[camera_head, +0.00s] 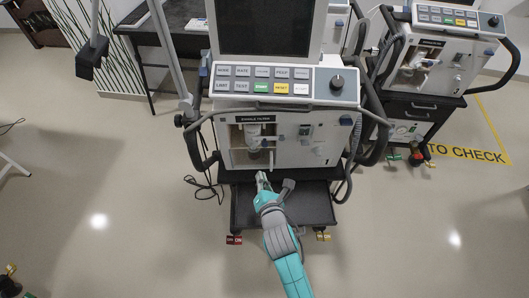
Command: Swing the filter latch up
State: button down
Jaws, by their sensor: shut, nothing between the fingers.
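The near ventilator (305,150) stands in the middle of the head view. Its front has an open recess under a small dark label, with a whitish filter part (253,140) inside. The filter latch is too small to tell apart from the other parts in and around the recess. My gripper (261,175) is just below the recess, in front of the ventilator's lower edge, pointing up toward it. It is shut and empty. I cannot tell whether its tips touch the housing.
A button panel with a dark knob (337,82) sits above the recess. A dark cart shelf (318,203) lies under my arm. Hoses and side handles flank the ventilator. A second ventilator (440,65) stands at the right. The floor in front is open.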

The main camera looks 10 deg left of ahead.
aim_at(268, 140)
jog(key=w+a, duration=0.1)
jog(key=w, duration=0.8)
jog(key=shift+w+a+r, duration=0.15)
jog(key=shift+r, duration=0.15)
dwell(0.5)
